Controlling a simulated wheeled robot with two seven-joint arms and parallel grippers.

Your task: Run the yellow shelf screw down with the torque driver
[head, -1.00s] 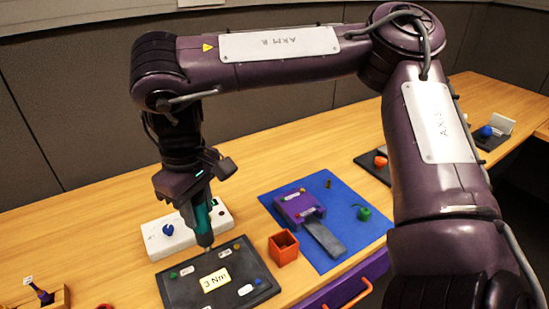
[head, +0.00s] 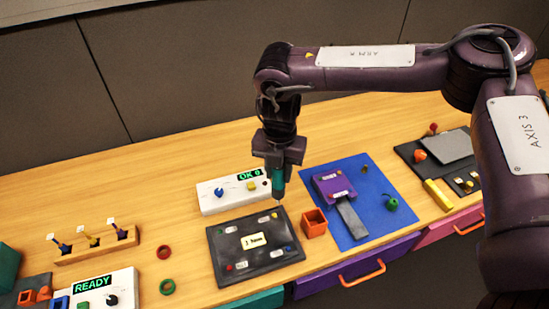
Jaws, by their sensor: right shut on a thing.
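My right gripper (head: 279,155) is shut on the teal torque driver (head: 277,180), which points down, nearly upright. The driver's tip is by the back right corner of the dark panel (head: 215,262), close to the yellow screw (head: 274,216). I cannot tell whether tip and screw touch; the tip appears a little behind and above it. My left gripper is out of view.
A white box (head: 208,202) with a blue knob and an "OK 0" display stands behind the panel. An orange open box (head: 314,224) and a blue mat (head: 385,226) are to the right. A wooden rack (head: 75,258) and a "READY" box (head: 125,287) are at left.

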